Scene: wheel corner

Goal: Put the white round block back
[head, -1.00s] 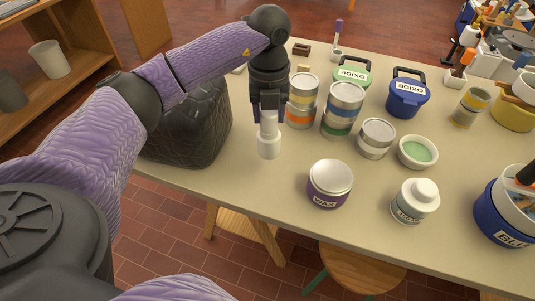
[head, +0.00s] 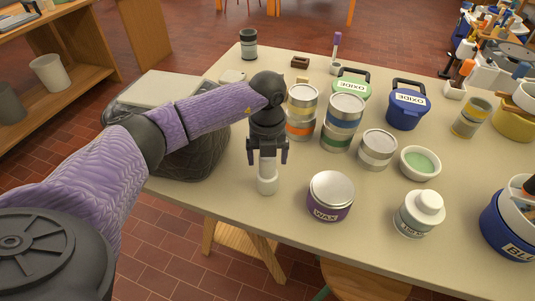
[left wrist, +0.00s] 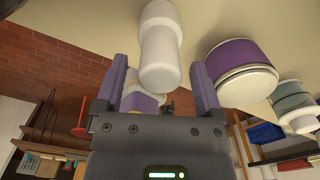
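The white round block (head: 267,180) appears upright at the table's front left, left of the purple WAX tin. It has a narrower upper part and a wider base. In the left wrist view the white block (left wrist: 160,45) lies in line with the gap between the fingers, with bare space on both sides of it. My left gripper (head: 267,160) points down over the block, its fingers apart on either side of the upper part. The left gripper (left wrist: 158,85) shows open in the left wrist view. My right gripper is not in view.
The WAX tin (head: 330,198) stands close on the right, with a white-lidded jar (head: 419,214) beyond it. Stacked cans (head: 300,112) and a taller stack (head: 342,122) stand behind. A dark textured bulky object (head: 195,155) is at the left. The table's front edge is near.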

